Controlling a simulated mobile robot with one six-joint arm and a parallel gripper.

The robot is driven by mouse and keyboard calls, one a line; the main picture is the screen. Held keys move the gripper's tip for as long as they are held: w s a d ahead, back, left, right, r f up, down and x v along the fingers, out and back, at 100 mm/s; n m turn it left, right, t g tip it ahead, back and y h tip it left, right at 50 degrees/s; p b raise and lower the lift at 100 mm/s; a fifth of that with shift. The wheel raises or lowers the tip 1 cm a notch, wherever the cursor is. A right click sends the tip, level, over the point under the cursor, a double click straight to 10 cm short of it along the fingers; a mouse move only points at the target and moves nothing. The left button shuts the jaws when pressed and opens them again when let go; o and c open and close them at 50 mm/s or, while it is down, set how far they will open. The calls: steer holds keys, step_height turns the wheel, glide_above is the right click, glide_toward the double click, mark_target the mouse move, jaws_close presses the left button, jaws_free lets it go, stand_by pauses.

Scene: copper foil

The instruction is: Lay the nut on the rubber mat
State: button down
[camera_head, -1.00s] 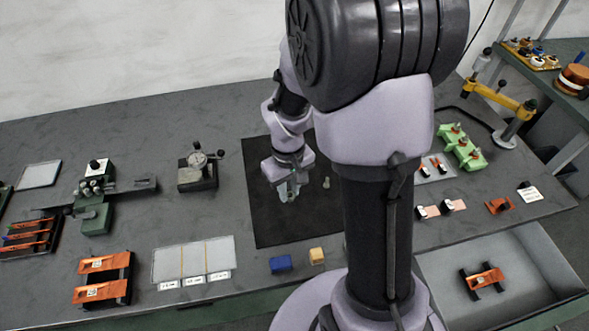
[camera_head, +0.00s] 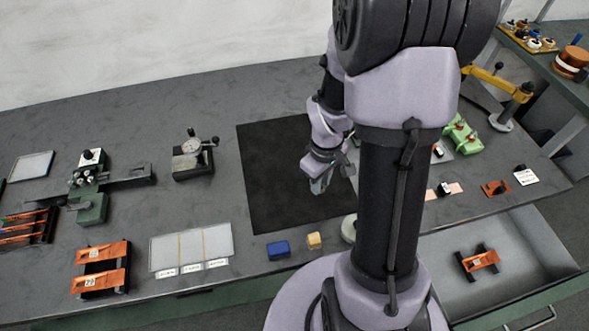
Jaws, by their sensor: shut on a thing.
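The black rubber mat (camera_head: 275,195) lies flat in the middle of the grey bench, its right part hidden behind my arm. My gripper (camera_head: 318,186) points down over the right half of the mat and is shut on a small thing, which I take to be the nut. The nut itself is too small and too covered by the fingers to make out. I cannot tell the gap between fingertips and mat.
A blue block (camera_head: 278,250) and a yellow block (camera_head: 314,241) sit just in front of the mat. A dial gauge stand (camera_head: 193,160) is to its left. A pale divided tray (camera_head: 192,249) lies at front left. The mat's left half is clear.

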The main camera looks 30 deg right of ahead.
steer(key=b, duration=0.1)
glide_above(295, 176)
steer(key=shift+f, duration=0.5)
step_height(295, 176, down, 4)
steer(key=shift+r+b, duration=0.2)
steer(key=shift+b, duration=0.9)
steer(key=shift+r, duration=0.1)
steer(key=shift+s, duration=0.1)
steer(key=shift+f, duration=0.2)
steer(key=c, duration=1.3)
jaws_free()
steer(key=shift+o, duration=0.2)
steer(key=shift+r, duration=0.1)
